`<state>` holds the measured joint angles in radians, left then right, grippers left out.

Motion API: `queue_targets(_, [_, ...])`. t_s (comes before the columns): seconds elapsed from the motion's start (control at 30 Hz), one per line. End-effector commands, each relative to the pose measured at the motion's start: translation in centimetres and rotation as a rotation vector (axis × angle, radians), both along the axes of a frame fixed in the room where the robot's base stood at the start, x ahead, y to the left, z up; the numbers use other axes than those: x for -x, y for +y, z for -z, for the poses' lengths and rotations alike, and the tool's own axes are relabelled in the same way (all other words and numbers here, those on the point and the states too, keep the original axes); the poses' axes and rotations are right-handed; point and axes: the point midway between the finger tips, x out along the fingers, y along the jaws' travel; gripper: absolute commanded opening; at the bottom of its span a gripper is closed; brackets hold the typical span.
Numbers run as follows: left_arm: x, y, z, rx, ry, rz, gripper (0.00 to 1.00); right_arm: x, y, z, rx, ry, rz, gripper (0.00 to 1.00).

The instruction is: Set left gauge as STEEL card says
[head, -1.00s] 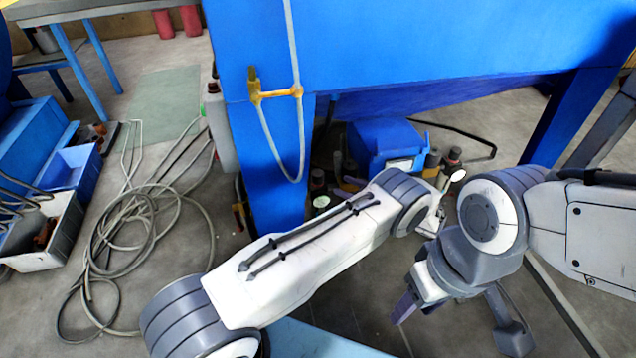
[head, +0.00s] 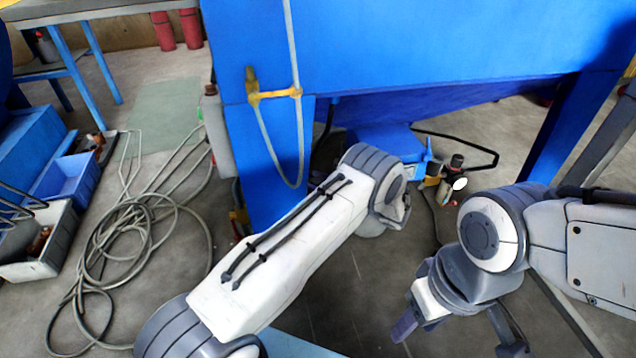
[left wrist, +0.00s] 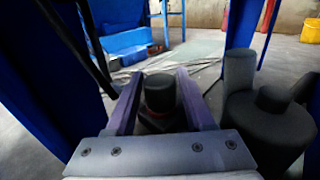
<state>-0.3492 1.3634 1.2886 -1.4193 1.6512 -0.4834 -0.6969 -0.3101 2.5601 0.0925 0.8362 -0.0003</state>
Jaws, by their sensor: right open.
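My left arm reaches toward the blue machine in the head view; its gripper is hidden behind its own wrist there. In the left wrist view my left gripper (left wrist: 160,92) is open, its two purple fingers on either side of a black knob (left wrist: 160,88). Narrow gaps seem to show beside the knob; I cannot tell whether a finger touches it. In the head view a small white round gauge face (head: 460,184) sits by dark regulator parts (head: 434,166); no reading is legible. My right gripper (head: 404,328) is open and empty at lower right. I cannot make out a STEEL card.
A blue machine with legs (head: 270,170) stands above the work spot. Dark cylinders (left wrist: 265,120) stand close right of my left gripper. A coiled hose (head: 130,240) lies on the floor at left, near blue and grey bins (head: 72,175).

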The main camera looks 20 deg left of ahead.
Motion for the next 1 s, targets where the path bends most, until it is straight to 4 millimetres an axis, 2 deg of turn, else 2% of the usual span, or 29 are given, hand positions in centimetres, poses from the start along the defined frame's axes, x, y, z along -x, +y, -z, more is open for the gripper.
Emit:
queue_targets(0.03, [0.0,0.0,0.0,0.000,0.000,0.000,0.30,0.0,0.0,0.0,0.000,0.000,0.000,0.50])
queue_targets(0.1, [0.0,0.0,0.0,0.000,0.000,0.001,0.04,0.0,0.0,0.0,0.000,0.000,0.000,0.50])
queue_targets(0.13, [0.0,0.0,0.0,0.000,0.000,0.001,0.00,0.0,0.0,0.0,0.000,0.000,0.000,0.50])
queue_targets(0.33, [0.0,-0.1,-0.1,0.000,0.000,0.011,0.00,0.0,0.0,-0.3,0.000,0.000,0.000,0.50])
queue_targets(0.47, [0.0,-0.1,-0.3,0.001,0.002,0.044,0.00,0.0,0.0,-1.2,0.000,0.000,0.000,0.50])
queue_targets(0.67, [0.0,-0.1,-0.6,0.001,0.006,0.152,0.00,0.0,0.0,-3.9,0.000,0.000,0.000,0.50])
queue_targets(1.0, [0.2,-0.1,-0.6,0.004,0.009,0.453,0.00,0.0,0.0,-9.4,0.000,0.000,0.000,0.50])
